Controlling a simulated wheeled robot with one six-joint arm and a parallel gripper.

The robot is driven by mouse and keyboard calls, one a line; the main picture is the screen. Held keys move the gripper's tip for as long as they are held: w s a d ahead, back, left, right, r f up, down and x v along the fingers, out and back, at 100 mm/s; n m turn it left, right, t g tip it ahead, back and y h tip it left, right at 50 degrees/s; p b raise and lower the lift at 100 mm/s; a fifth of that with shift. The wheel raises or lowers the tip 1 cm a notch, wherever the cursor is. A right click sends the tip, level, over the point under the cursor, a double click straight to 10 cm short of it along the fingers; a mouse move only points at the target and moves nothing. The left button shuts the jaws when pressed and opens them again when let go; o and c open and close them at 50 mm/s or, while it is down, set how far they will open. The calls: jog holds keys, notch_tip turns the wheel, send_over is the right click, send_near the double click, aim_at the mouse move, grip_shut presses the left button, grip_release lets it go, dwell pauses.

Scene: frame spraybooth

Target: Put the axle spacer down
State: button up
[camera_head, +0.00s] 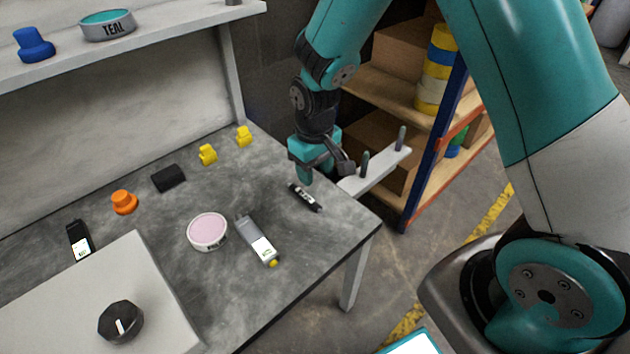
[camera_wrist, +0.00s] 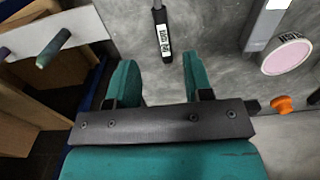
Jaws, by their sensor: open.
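A short black rod (camera_head: 304,197) with a white label lies on the grey table near its right edge. I take it for the axle spacer, but the label is too small to read. It also shows in the wrist view, where the black rod (camera_wrist: 162,35) lies beyond the fingertips, roughly in line with the gap between them. My gripper (camera_wrist: 158,68) is open, with nothing between its teal fingers. In the head view my gripper (camera_head: 318,170) is near the table's right edge, just behind the rod and apart from it.
A bracket with upright pegs (camera_head: 378,172) adjoins the table's right edge, close to my gripper. A grey labelled tool (camera_head: 258,240), a pink-topped tin (camera_head: 207,232), an orange part (camera_head: 124,202), a black block (camera_head: 168,178) and yellow parts (camera_head: 208,155) stand leftward. Shelving (camera_head: 395,90) stands behind.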

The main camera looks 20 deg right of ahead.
jog(key=s+a+r+n+y, duration=0.1)
jog(key=s+a+r, duration=0.15)
jog(key=r, duration=0.35)
jog(key=s+a+r+y, duration=0.1)
jog(key=s+r, duration=0.3)
jog(key=r, duration=0.2)
jog(key=s+a+r+n+y, duration=0.1)
jog(key=s+r, duration=0.3)
jog(key=s, duration=0.3)
jog(key=s+a+r+n+y, duration=0.1)
jog(key=s+a+r, duration=0.1)
jog(key=s+r, duration=0.3)
jog(key=s, duration=0.3)
jog(key=shift+r, duration=0.25)
jog(key=shift+w, duration=0.1)
